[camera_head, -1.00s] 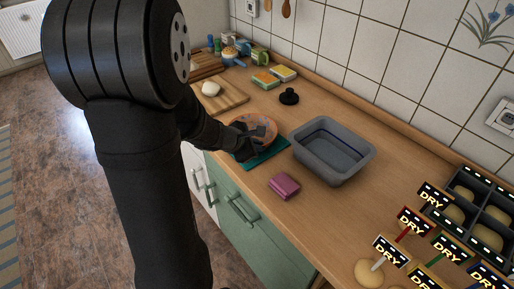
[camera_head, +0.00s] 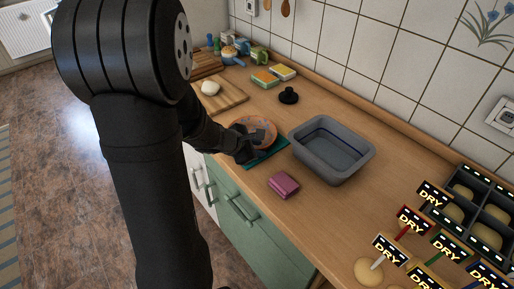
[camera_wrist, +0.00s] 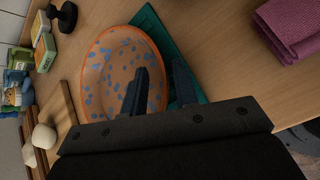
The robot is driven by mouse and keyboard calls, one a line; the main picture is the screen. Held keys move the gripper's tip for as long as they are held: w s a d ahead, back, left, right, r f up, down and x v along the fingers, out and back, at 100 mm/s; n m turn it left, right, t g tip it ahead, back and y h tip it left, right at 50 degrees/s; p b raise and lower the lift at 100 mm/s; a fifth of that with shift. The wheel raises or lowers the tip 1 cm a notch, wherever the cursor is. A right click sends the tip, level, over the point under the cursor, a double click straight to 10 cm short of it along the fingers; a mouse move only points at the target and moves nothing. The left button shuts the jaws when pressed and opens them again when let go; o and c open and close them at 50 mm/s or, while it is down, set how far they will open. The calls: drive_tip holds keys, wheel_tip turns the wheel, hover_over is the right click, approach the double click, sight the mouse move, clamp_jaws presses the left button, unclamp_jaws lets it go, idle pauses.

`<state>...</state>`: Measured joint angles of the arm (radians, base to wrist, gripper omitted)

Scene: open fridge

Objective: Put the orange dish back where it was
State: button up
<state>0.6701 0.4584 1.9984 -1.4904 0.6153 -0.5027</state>
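The orange dish (camera_head: 243,124), with blue spots inside, lies on a teal mat (camera_head: 276,146) on the counter. In the wrist view the dish (camera_wrist: 108,62) overlaps the left part of the teal mat (camera_wrist: 160,32). My gripper (camera_head: 254,146) is at the dish's near side, partly hiding it. In the wrist view my gripper (camera_wrist: 160,80) has its two fingers apart, one over the dish's inside and the other beyond its rim, over the mat. Whether a finger touches the dish cannot be told.
A grey basin (camera_head: 330,165) stands right of the mat, with a folded pink cloth (camera_head: 284,185) in front. A black knob-like object (camera_head: 289,95), sponges (camera_head: 265,80) and a cutting board (camera_head: 220,96) lie behind. Signs and a dark rack (camera_head: 480,215) fill the right end.

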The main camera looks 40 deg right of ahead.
drive_tip(key=v, duration=1.2)
drive_tip(key=shift+d, duration=0.1)
drive_tip(key=x, duration=1.2)
drive_tip(key=shift+r, duration=0.75)
drive_tip(key=shift+f, duration=0.1)
